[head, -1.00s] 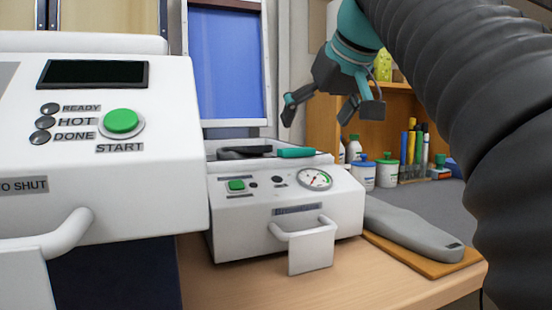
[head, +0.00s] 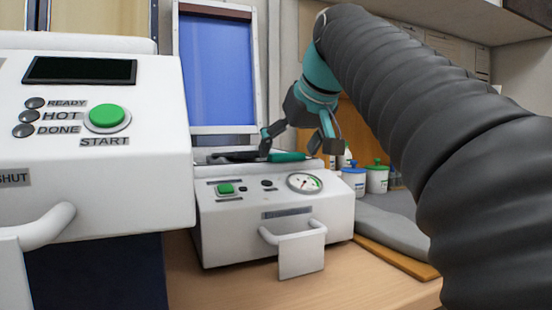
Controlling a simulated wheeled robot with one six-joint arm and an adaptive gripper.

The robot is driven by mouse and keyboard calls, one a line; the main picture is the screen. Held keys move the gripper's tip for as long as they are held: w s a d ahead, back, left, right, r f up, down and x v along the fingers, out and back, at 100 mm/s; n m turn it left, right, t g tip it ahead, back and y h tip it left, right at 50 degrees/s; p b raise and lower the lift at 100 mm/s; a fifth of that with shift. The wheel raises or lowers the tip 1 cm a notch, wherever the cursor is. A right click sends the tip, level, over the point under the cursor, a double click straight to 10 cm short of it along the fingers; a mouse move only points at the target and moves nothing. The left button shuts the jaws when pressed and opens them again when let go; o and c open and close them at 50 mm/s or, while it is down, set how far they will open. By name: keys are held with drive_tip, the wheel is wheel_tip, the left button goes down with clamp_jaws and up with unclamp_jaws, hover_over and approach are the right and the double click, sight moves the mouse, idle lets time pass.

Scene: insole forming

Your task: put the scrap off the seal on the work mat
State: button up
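A teal piece (head: 289,156), which looks like the scrap, lies at the top front edge of the white press (head: 275,228), beside a dark flat item (head: 232,157). The seal itself is hard to make out at this low angle. My gripper (head: 298,144) is open, with its fingers spread apart. It points down just above the teal piece, with one finger toward each end of it. I cannot tell whether the fingers touch it. I cannot clearly identify the work mat; a grey surface (head: 397,201) shows partly behind my arm.
A larger white machine (head: 95,185) with a green START button stands at the left front. The blue-windowed lid (head: 215,72) stands raised behind the press. Tubs (head: 376,178) stand behind.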

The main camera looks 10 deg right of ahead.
drive_tip(key=c, duration=0.4)
drive_tip(key=shift+c, duration=0.2)
drive_tip(key=shift+r, duration=0.15)
drive_tip(key=shift+r, duration=0.25)
wheel_tip(320, 180, up, 3)
drive_tip(key=shift+r+p, duration=0.2)
drive_tip(key=shift+p, duration=0.85)
drive_tip(key=s+d+r+p, duration=0.3)
drive_tip(key=d+r, duration=0.4)
drive_tip(key=d, duration=0.4)
drive_tip(key=shift+s, duration=0.45)
